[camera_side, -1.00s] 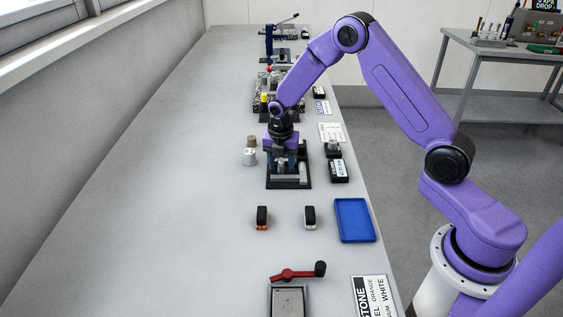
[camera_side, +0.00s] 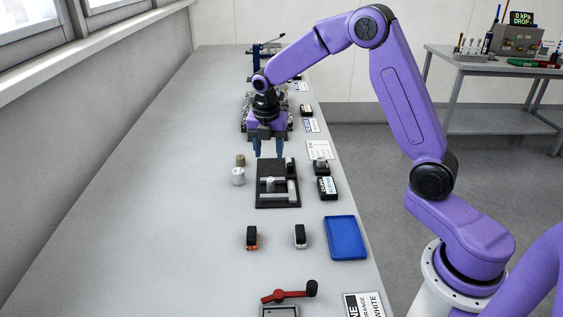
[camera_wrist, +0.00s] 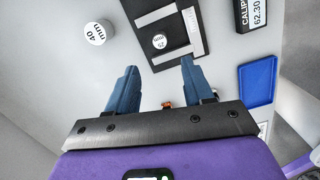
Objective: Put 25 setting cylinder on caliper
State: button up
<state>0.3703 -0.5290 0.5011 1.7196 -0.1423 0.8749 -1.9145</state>
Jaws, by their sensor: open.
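The caliper (camera_side: 263,203) is a flat black base with grey bars on it; it also shows at the top of the wrist view (camera_wrist: 187,65). The 25 setting cylinder (camera_wrist: 160,41), with "25 mm" on its pale top, stands on the base between the two grey bars in the wrist view. I cannot tell whether the bars touch it. It looks small and grey on the base in the side view (camera_side: 269,184). My gripper (camera_side: 269,150) is open and empty, raised at the far edge of the caliper. Its blue fingers also show in the wrist view (camera_wrist: 159,68), apart from the cylinder.
A white 40 mm cylinder (camera_side: 238,177) and a brownish cylinder (camera_side: 240,160) stand left of the caliper. A display reading 62.30 (camera_wrist: 254,14) lies right of it. A blue tray (camera_side: 346,238) and two small black-topped blocks (camera_side: 252,237) are nearer. The left bench is clear.

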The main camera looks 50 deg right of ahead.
jog(key=s+a+r+m+y, duration=0.1)
jog(key=s+a+r+m, duration=0.15)
jog(key=s+a, duration=0.45)
jog(key=s+a+r+m, duration=0.2)
jog(key=s+m, duration=0.1)
jog(key=s, duration=0.7)
jog(key=s+d+m, duration=0.3)
jog(key=s+m, duration=0.3)
jog(key=s, duration=1.3)
jog(key=shift+s+m+g+y, duration=0.15)
jog(key=shift+m+g+y, duration=0.15)
jog(key=shift+m, duration=0.05)
